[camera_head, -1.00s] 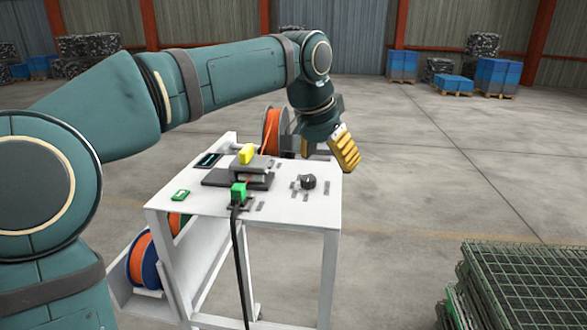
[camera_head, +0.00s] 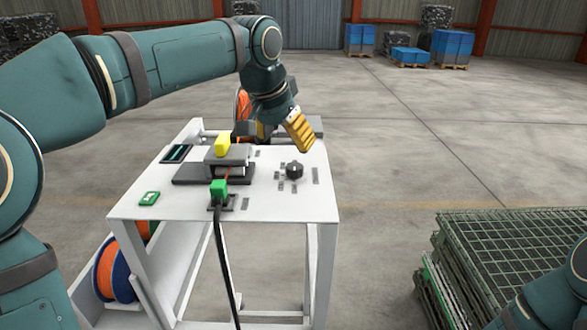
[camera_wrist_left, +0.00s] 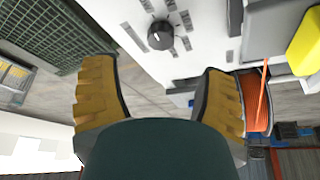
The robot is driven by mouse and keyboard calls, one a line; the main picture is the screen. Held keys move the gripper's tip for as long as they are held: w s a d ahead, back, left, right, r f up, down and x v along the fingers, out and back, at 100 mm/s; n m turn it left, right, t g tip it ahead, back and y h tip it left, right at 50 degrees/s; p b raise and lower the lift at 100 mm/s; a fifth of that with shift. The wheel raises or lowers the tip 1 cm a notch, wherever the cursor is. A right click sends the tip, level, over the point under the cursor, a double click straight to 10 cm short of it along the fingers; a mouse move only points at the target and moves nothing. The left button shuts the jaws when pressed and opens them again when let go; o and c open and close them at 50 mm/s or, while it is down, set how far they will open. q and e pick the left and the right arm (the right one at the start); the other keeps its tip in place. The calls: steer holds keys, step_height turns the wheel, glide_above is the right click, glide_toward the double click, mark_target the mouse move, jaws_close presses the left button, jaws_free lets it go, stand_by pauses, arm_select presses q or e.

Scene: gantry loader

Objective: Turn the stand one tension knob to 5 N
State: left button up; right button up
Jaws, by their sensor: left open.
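The black tension knob (camera_head: 295,170) stands on the white top of the stand (camera_head: 270,205), right of the middle, with grey label marks around it. In the left wrist view the knob (camera_wrist_left: 160,36) shows a light pointer line on its face, and its labels are too small to read. My left gripper (camera_head: 281,133) is above the far edge of the stand, beyond the knob and apart from it. Its yellow fingers are spread and empty in the left wrist view (camera_wrist_left: 155,105). My right gripper is not in view; part of my right arm shows at the lower right.
A grey block device with a yellow part (camera_head: 222,145) and a green connector (camera_head: 218,188) with a black cable stand left of the knob. Orange spools (camera_head: 107,268) hang below and behind. Green wire-mesh crates (camera_head: 500,250) are stacked at the right.

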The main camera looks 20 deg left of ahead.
mark_target(294, 167)
arm_select(q)
steer(key=b+x, duration=0.1)
steer(key=x, duration=0.8)
steer(key=shift+w+f, duration=0.1)
steer(key=c, duration=1.2)
